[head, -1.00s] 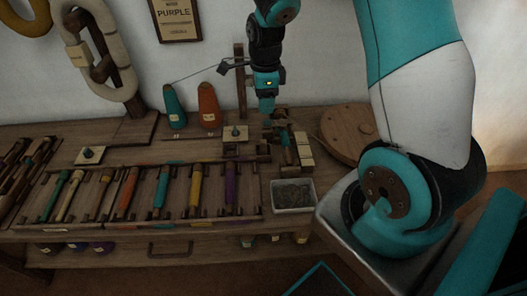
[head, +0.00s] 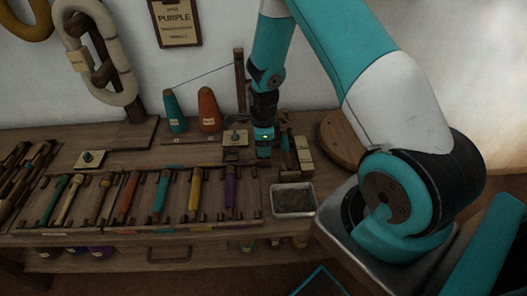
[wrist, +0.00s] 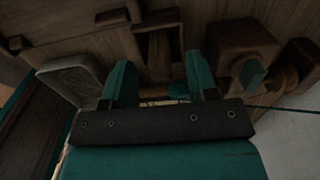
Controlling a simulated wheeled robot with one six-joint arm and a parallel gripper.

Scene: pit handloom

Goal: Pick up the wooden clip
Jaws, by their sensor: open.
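My gripper (head: 264,156) is low over the back right part of the workbench in the head view, pointing down. In the wrist view my gripper (wrist: 160,66) shows two teal fingers spread apart with nothing clamped between them. A small wooden piece (wrist: 160,48), which looks like the wooden clip, lies between and just beyond the fingertips. It is dark and I cannot tell whether a finger touches it. In the head view my gripper hides this piece.
A metal tray (head: 293,212) stands at the bench's front right. A round wooden board (head: 338,135) is behind it. A teal cone (head: 174,112) and an orange cone (head: 209,110) stand at the back. Wooden blocks (wrist: 240,42) sit close right of the fingers in the wrist view.

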